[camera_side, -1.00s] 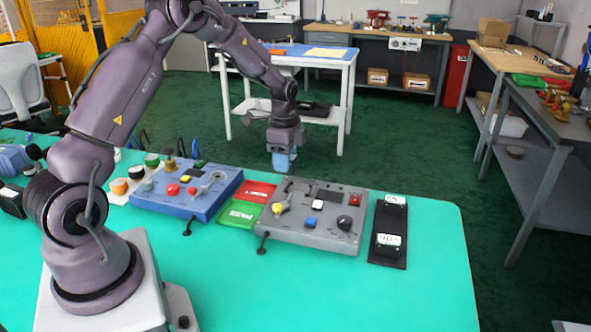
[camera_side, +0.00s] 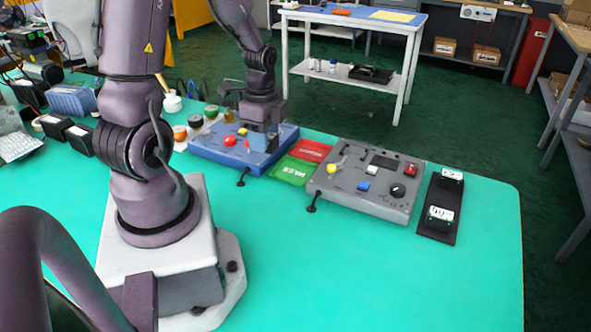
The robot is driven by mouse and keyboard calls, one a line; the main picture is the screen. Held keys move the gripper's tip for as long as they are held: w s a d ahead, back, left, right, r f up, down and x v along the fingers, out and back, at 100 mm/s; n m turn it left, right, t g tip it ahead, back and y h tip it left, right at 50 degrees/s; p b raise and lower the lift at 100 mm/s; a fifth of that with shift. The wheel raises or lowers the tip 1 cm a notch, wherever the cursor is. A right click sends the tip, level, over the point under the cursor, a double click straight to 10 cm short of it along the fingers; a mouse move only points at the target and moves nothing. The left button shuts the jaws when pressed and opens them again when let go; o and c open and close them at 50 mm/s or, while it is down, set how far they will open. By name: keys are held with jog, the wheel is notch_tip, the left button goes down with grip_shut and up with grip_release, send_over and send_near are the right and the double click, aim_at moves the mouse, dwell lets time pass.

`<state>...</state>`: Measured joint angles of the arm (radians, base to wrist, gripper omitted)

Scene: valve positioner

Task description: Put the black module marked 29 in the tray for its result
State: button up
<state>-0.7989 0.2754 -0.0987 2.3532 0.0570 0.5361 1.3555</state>
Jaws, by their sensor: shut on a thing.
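My gripper (camera_side: 268,128) is low over the right part of the blue box (camera_side: 215,148). It is shut at the place of the box's silver lever; the lever and fingertips are mostly hidden. The green PASS tray (camera_side: 294,172) and the red tray (camera_side: 312,150) lie flat between the blue box and the grey box, and both look empty. Black modules with white labels, one (camera_side: 447,180) behind another (camera_side: 436,222), sit on a black strip (camera_side: 430,234) at right. Other black blocks (camera_side: 80,139) stand at left. I cannot read 29 on any of them.
The grey box (camera_side: 340,200) has a yellow knob, a blue button, a black dial and a red switch. Coloured round pots (camera_side: 195,121) stand left of the blue box. The front of the green table (camera_side: 390,285) is clear.

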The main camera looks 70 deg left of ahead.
jog(key=shift+s+d+f, duration=0.35)
jog(key=shift+s+d, duration=0.15)
jog(key=shift+s, duration=0.2)
jog(key=m, duration=0.1)
send_over(294, 172)
notch_tip(294, 172, down, 10)
jog(key=shift+s+d+r, duration=0.1)
jog(key=shift+s+d, duration=0.05)
jog(key=shift+f, duration=0.35)
jog(key=shift+w+a+f, duration=0.1)
jog(key=shift+f, duration=0.65)
jog(key=shift+w+a+f, duration=0.1)
jog(key=shift+f, duration=0.65)
jog(key=o, duration=1)
jog(key=shift+f, duration=0.15)
jog(key=shift+c, duration=0.2)
